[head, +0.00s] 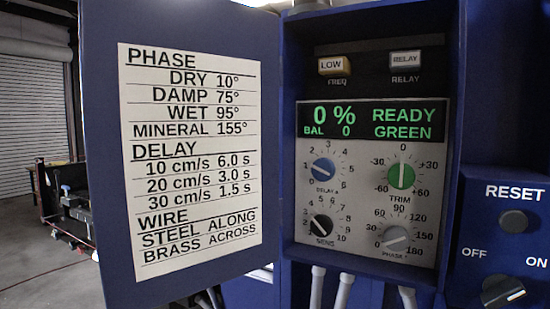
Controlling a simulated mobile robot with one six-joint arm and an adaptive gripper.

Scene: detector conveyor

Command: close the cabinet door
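The blue cabinet door (271,150) stands wide open on the left side of the cabinet, swung out toward me. Its inner face carries a white printed sheet (190,155) with phase, delay and wire settings. The blue cabinet (452,130) is open on the right, and its control panel (372,190) is in full view, with a green-lit display reading "0 %", "BAL 0" and "READY GREEN". My gripper is not in view.
A blue box with a RESET button (513,221) and an OFF/ON knob (502,291) sits at the right. Pale conduits (343,292) run below the cabinet. Dark equipment (68,200) stands at the far left before a roller shutter (32,115), with open floor in front.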

